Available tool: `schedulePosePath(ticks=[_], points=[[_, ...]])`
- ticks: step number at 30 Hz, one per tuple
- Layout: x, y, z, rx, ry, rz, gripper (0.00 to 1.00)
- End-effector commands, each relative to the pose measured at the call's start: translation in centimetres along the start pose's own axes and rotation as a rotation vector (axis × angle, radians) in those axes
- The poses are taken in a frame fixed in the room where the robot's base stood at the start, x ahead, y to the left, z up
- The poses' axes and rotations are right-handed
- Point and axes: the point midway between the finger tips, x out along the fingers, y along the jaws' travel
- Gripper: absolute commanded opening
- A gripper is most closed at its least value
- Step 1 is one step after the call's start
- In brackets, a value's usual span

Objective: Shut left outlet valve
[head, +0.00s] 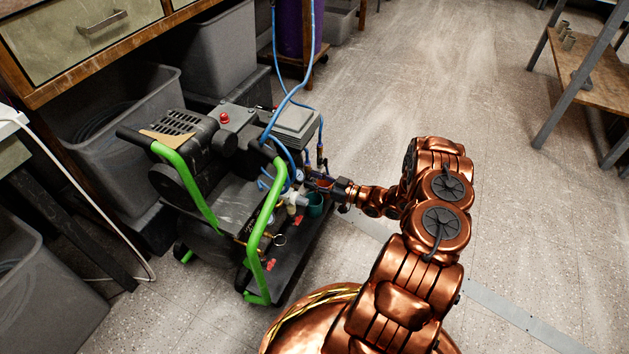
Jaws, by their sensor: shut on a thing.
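The green-framed air compressor (215,190) stands on the floor left of my copper arm in the head view. Blue hoses (284,108) run down to the fittings on its right side, where the outlets are. My gripper (317,182) reaches in from the right at these fittings, at the foot of the blue hoses. Its jaws are shut on a small outlet valve there. The valve's handle is mostly hidden by the gripper and too small to tell its angle. Small red handles (280,240) show lower on the near side, apart from my gripper.
A wooden bench with drawers (85,45) and grey bins (125,110) stand behind and left of the compressor. The green handle bar (262,220) rises close to the fittings. A metal-legged shelf (590,85) is at the upper right. The floor to the right is open.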

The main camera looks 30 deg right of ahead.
Motion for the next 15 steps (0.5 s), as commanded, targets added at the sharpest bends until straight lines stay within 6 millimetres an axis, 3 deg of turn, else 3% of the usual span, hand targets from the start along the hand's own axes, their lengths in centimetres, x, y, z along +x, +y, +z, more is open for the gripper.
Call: schedulePosePath(ticks=[5,6,13,15], points=[[0.0,0.03,0.0,-0.001,0.0,0.001,0.06],[0.0,0.02,0.0,-0.001,0.0,0.001,0.42],[0.0,0.02,-0.01,-0.002,0.0,0.001,0.66],[-0.01,0.02,-0.01,-0.002,0.0,0.001,0.67]])
